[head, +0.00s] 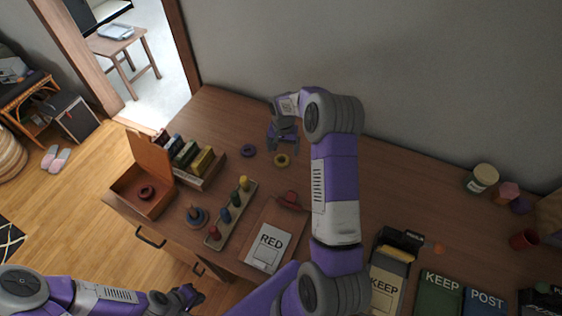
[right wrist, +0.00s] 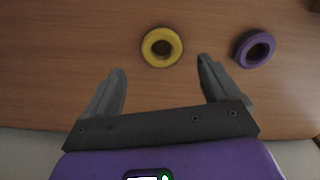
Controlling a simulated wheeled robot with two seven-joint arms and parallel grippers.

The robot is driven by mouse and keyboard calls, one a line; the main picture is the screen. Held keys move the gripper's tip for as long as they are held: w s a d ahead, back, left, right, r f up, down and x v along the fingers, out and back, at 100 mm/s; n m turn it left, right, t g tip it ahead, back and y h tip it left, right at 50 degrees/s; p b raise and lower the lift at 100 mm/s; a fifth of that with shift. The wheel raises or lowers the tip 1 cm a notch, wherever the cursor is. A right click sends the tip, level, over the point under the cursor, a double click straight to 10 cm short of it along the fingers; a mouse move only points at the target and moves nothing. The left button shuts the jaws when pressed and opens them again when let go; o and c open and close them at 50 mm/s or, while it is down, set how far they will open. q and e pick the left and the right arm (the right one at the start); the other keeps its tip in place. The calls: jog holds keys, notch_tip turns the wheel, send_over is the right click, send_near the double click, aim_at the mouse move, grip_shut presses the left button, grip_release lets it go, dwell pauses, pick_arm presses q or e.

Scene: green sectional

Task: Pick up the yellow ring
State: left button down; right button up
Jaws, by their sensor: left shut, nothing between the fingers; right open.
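The yellow ring (head: 282,160) lies flat on the wooden desk (head: 330,215). In the right wrist view the yellow ring (right wrist: 162,47) is just beyond the fingertips, between their lines. My right gripper (head: 283,143) is open and empty, above the desk close to the yellow ring; its two fingers show in the right wrist view (right wrist: 160,75). A purple ring (head: 248,150) lies to the left of the yellow one; in the right wrist view (right wrist: 254,49) it is to the right, outside the fingers. My left gripper (head: 192,296) is shut and empty, low at the desk's front side.
A peg board (head: 231,216) with colored pegs and a clipboard (head: 268,248) reading RED stand in front. An open box (head: 128,186) holds a dark red ring (head: 147,192). KEEP and POST bins (head: 440,292) are at right.

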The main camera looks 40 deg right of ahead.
aim_at(282, 157)
jog(key=f, duration=0.4)
jog(key=shift+s+a+f+b, duration=0.15)
jog(key=shift+a+f+b, duration=0.15)
jog(key=shift+b, duration=0.1)
jog(key=shift+f, duration=0.4)
jog(key=shift+c, duration=0.4)
jog(key=c, duration=1)
jog(key=shift+r, duration=0.15)
jog(key=shift+c, duration=0.2)
notch_tip(282, 157, up, 10)
jog(key=p, duration=0.1)
jog(key=shift+p, duration=0.3)
